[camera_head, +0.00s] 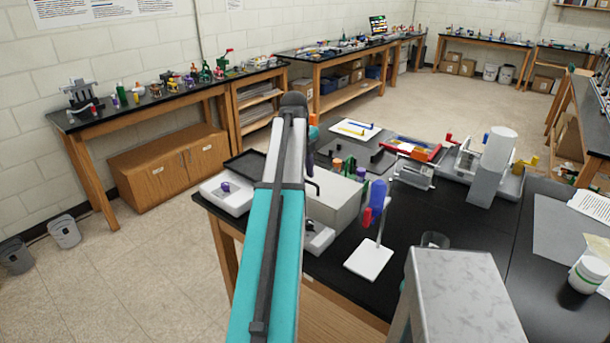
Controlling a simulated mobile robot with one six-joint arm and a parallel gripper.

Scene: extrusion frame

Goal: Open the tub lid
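A white round tub with a green label and a white lid (590,268) stands upright at the right edge of the black-topped table. Its lid looks closed. A low white box (238,202) with a dark flat panel (246,165) behind it sits at the table's left corner, with a purple knob (225,187) at its front. I cannot tell for sure which of these is the task's tub. My teal and grey arm rises through the middle of the view and hides part of the table. My gripper cannot be made out; the arm seems to cover it.
A grey box (335,200), a stand with blue and red handles (371,210) and a clear cup (434,241) crowd the near table. A tall grey-white block (491,165) stands farther back. A grey mat (570,240) lies at right. Bare black tabletop shows between them.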

